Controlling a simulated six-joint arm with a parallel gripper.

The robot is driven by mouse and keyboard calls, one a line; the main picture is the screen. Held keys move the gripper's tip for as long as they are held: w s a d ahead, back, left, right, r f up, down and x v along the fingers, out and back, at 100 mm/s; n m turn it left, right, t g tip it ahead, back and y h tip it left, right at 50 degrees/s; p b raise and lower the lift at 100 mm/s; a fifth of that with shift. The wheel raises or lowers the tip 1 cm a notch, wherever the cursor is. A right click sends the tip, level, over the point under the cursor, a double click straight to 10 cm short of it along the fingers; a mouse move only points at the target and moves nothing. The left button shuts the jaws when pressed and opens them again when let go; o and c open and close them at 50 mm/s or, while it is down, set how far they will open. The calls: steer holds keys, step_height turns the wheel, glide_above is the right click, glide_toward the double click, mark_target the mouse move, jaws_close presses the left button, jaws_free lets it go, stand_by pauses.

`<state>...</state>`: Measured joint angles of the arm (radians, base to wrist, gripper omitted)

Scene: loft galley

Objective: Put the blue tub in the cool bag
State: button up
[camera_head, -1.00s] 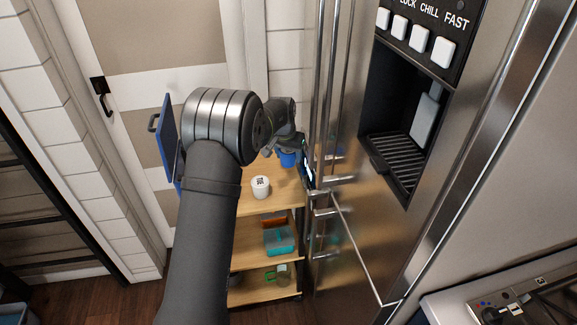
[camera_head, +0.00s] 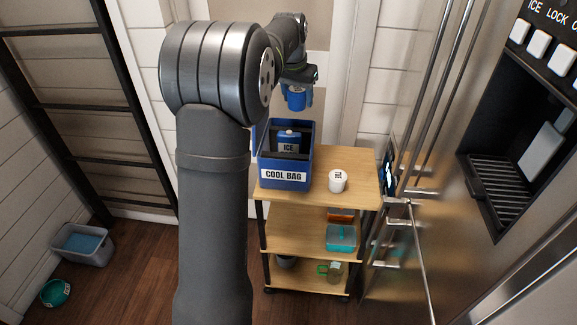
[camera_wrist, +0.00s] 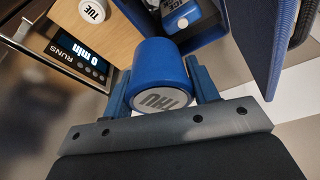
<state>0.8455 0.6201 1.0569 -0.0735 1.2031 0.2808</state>
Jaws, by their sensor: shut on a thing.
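The blue tub (camera_head: 296,98) is held in my gripper (camera_head: 298,92), above and behind the cool bag. In the wrist view the blue tub (camera_wrist: 162,75) sits between the two blue fingers of my gripper (camera_wrist: 160,88), with a pale lid lettered "THU" facing the camera. The cool bag (camera_head: 285,176) is an open dark blue box labelled "COOL BAG" on the left of the cart's top shelf. A blue ice pack (camera_head: 288,140) marked "ICE" stands inside it. In the wrist view, part of the bag (camera_wrist: 206,32) and the ice pack (camera_wrist: 178,12) show at the top.
A white tub (camera_head: 338,181) stands on the wooden cart top (camera_head: 357,187), right of the bag; its lid reads "TUE" in the wrist view (camera_wrist: 93,10). A teal container (camera_head: 340,237) is on the middle shelf. The steel fridge (camera_head: 440,160) borders the cart's right.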

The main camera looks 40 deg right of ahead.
mark_target(288, 88)
steer(key=shift+w+a+r, duration=0.35)
steer(key=shift+a+r, duration=0.1)
steer(key=shift+a, duration=0.2)
steer(key=shift+w+a+r, duration=0.3)
steer(key=shift+a+r, duration=0.1)
steer(key=shift+a, duration=0.2)
step_height(288, 88, down, 28)
steer(key=shift+a+r, duration=0.15)
steer(key=shift+f, duration=0.2)
steer(key=o, duration=1.1)
steer(key=shift+c, duration=0.2)
steer(key=shift+r, duration=0.15)
